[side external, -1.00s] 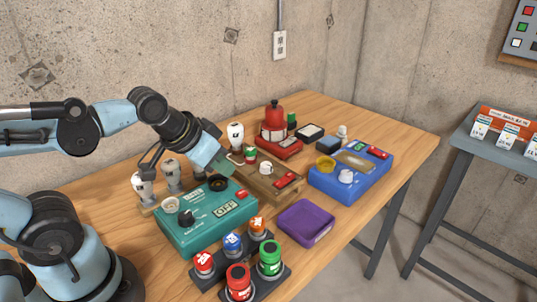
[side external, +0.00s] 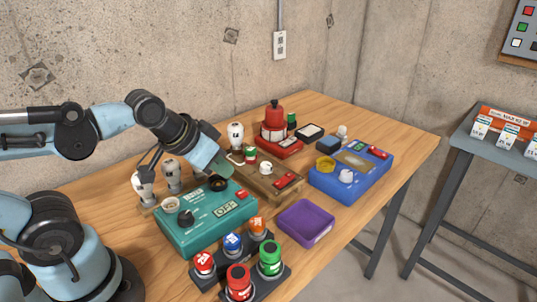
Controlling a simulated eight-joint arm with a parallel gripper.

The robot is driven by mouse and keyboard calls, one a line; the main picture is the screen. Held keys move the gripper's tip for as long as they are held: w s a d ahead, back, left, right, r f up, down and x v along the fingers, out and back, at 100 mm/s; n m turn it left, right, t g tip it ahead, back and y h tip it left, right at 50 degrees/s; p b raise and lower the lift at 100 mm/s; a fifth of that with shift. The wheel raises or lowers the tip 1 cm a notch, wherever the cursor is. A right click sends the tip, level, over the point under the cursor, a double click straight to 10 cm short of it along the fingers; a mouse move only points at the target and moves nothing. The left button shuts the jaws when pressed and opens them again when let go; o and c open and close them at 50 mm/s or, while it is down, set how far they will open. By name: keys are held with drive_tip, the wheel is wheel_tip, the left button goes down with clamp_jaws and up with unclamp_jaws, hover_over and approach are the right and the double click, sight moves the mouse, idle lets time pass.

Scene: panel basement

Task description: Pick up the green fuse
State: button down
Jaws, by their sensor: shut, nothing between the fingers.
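A green cylinder with a light label, which looks like the green fuse (side external: 270,257), stands upright in a dark holder (side external: 283,277) at the front of the table. A red cylinder (side external: 239,281) stands beside it. Red, blue and orange tops show behind them. My gripper (side external: 226,172) is shut and empty. It is above the back of the teal box (side external: 190,240), near the black round socket (side external: 219,184), well behind and left of the green fuse. Its fingertips are small and partly hard to make out.
A purple tray (side external: 306,222) lies right of the holder. A wooden board (side external: 270,187) with small parts, a blue box (side external: 350,178) and a red device (side external: 276,132) stand farther back. White bulbs (side external: 172,176) stand behind the teal box. The table's right end is clear.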

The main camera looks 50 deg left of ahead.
drive_tip(key=c, duration=0.7)
unclamp_jaws()
drive_tip(key=shift+o, duration=0.2)
drive_tip(key=shift+w+f, duration=0.1)
drive_tip(key=w+a+f+n+y, duration=0.1)
drive_tip(key=w+a+n+t+y, duration=0.1)
drive_tip(key=w+n+y, duration=0.1)
drive_tip(key=w+a+f+n+y, duration=0.1)
drive_tip(key=n+y, duration=0.1)
drive_tip(key=shift+w+a+f+t, duration=0.3)
drive_tip(key=shift+t, duration=0.1)
drive_tip(key=shift+w+a+r+n+t+y, duration=0.25)
drive_tip(key=shift+w+n+t+y, duration=0.3)
drive_tip(key=shift+n+y, duration=0.35)
approach(250, 149)
drive_tip(key=shift+f+x, duration=0.25)
drive_tip(key=shift+x, duration=3.6)
